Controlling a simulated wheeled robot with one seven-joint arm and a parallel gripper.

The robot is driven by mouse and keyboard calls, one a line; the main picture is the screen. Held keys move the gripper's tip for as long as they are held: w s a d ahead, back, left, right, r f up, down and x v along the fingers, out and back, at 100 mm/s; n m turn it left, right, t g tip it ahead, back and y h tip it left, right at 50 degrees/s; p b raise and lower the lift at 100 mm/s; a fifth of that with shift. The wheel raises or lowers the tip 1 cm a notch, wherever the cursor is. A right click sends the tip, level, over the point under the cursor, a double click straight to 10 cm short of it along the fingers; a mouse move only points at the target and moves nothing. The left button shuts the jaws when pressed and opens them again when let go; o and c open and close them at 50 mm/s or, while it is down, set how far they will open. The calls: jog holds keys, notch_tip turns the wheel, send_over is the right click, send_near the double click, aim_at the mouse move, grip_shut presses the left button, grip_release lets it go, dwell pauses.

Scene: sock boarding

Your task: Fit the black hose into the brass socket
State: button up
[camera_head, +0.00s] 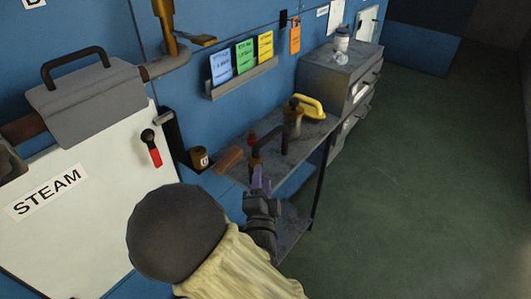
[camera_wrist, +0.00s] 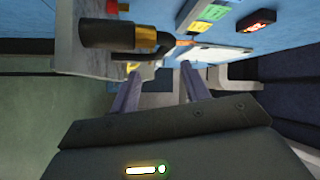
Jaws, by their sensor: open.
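A black hose piece (camera_wrist: 165,44) with a brass band and a thick black end shows at the top of the wrist view, curved and beyond my fingers. In the head view a dark bent piece (camera_head: 268,141), likely the same hose, stands over the metal shelf just beyond my gripper (camera_head: 262,181). My gripper is open and empty, its two fingers apart in the wrist view (camera_wrist: 157,78). A brass upright fitting (camera_head: 293,122) with a dark top stands on the shelf behind the hose. I cannot tell whether it is the brass socket.
The metal shelf (camera_head: 318,128) runs along the blue wall. It holds a yellow handle (camera_head: 311,106) and a brown cylinder (camera_head: 229,159). A small labelled brown cup (camera_head: 200,158) is by the wall. A grey cabinet (camera_head: 325,72) stands behind. The floor (camera_head: 420,180) at right is clear.

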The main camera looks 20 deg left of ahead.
aim_at(262, 149)
jog(key=p+x, duration=0.1)
jog(key=x, duration=0.5)
jog(key=shift+w, duration=0.35)
jog(key=shift+r, duration=0.1)
jog(key=x, duration=0.1)
jog(key=p+x, duration=0.1)
jog(key=x, duration=0.3)
jog(key=shift+a+r, duration=0.2)
jog(key=shift+r, duration=0.15)
grip_shut()
